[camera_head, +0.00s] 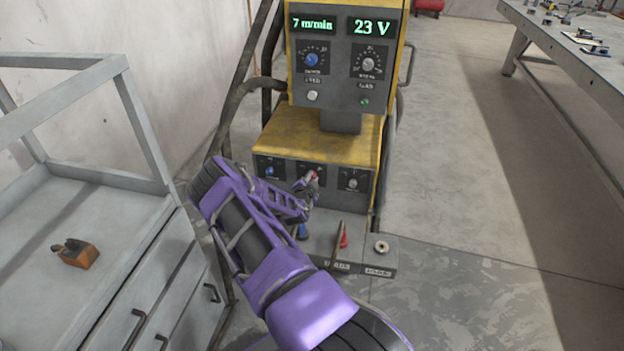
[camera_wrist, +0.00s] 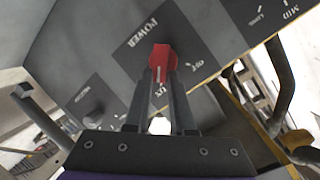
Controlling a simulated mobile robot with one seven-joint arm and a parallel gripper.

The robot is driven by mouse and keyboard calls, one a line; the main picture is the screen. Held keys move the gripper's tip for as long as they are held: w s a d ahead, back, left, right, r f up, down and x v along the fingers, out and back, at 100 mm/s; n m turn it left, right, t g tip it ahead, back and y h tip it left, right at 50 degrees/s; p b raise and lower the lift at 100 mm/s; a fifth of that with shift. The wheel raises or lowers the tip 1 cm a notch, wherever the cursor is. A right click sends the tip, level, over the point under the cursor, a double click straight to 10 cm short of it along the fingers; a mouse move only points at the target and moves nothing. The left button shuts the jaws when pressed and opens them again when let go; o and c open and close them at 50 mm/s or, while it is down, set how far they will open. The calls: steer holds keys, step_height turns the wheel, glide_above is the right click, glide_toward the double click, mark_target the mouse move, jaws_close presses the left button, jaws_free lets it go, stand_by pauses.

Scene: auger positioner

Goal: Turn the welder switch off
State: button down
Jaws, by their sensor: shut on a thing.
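The welder (camera_head: 330,137) is a yellow and grey machine in the head view. Its displays are lit, reading 7 m/min and 23 V. A red switch knob (camera_head: 314,174) is on the lower front panel. In the wrist view the red knob (camera_wrist: 162,56) sits on a dark plate marked POWER. My gripper (camera_wrist: 160,75) is shut on the red knob, one finger on each side. In the head view my gripper (camera_head: 311,183) partly covers the knob and plate.
A blue knob (camera_head: 270,171) and a grey knob (camera_head: 352,183) flank the red one. Below is a ledge (camera_head: 375,262) with a red connector (camera_head: 344,238). A grey drawer cart (camera_head: 110,210) stands left, a workbench (camera_head: 570,45) right. Open floor lies right of the welder.

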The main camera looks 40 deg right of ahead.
steer(key=shift+w, duration=0.1)
steer(key=shift+w+a+f+n+g+h+b, duration=0.1)
steer(key=shift+w+a+n+g+h+b, duration=0.5)
steer(key=shift+n, duration=1.85)
steer(key=shift+w+a+f+n+g+h+b, duration=0.15)
steer(key=shift+n+h, duration=1)
steer(key=shift+n, duration=1.25)
steer(key=shift+w+a+f+n+g+h+b, duration=0.1)
steer(key=shift+w+a+n+g+h+b, duration=0.5)
steer(key=shift+n, duration=1.85)
steer(key=shift+s+d+t+h+p, duration=0.25)
steer(key=shift+s+d+p, duration=0.05)
steer(key=shift+d+p, duration=0.1)
steer(key=c, duration=0.8)
jaws_free()
steer(key=shift+o, duration=0.2)
steer(key=p+v, duration=0.1)
steer(key=v, duration=1.6)
steer(key=shift+a, duration=0.3)
